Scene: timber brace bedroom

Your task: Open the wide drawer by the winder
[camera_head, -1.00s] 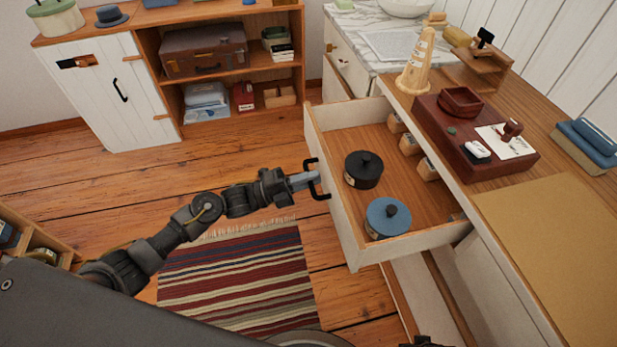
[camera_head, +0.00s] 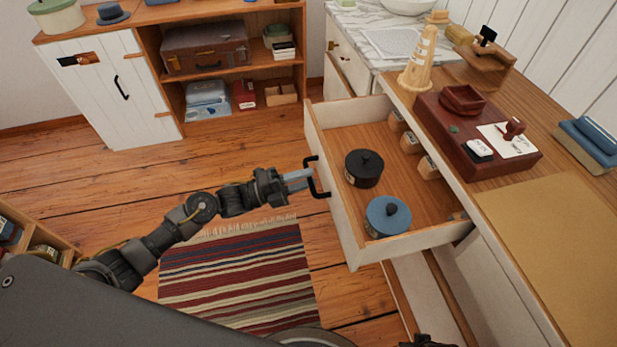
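The wide drawer (camera_head: 352,232) has a white front and wooden inside, and it stands well out from the desk. Its black bar handle (camera_head: 314,178) is on the front face. My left gripper (camera_head: 303,179) is at the handle from the left, its pale fingers apart and their tips close to the bar. I cannot tell whether they touch it. In the drawer are a black round lidded tin (camera_head: 363,169), a blue round lidded tin (camera_head: 388,216) and several small wooden blocks (camera_head: 409,143). No winder can be clearly identified.
On the desk are a dark red box (camera_head: 465,150), a wooden cone-shaped object (camera_head: 417,66) and a tan mat (camera_head: 560,225). A striped rug (camera_head: 240,275) lies on the floor. A shelf unit (camera_head: 222,78) stands at the back.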

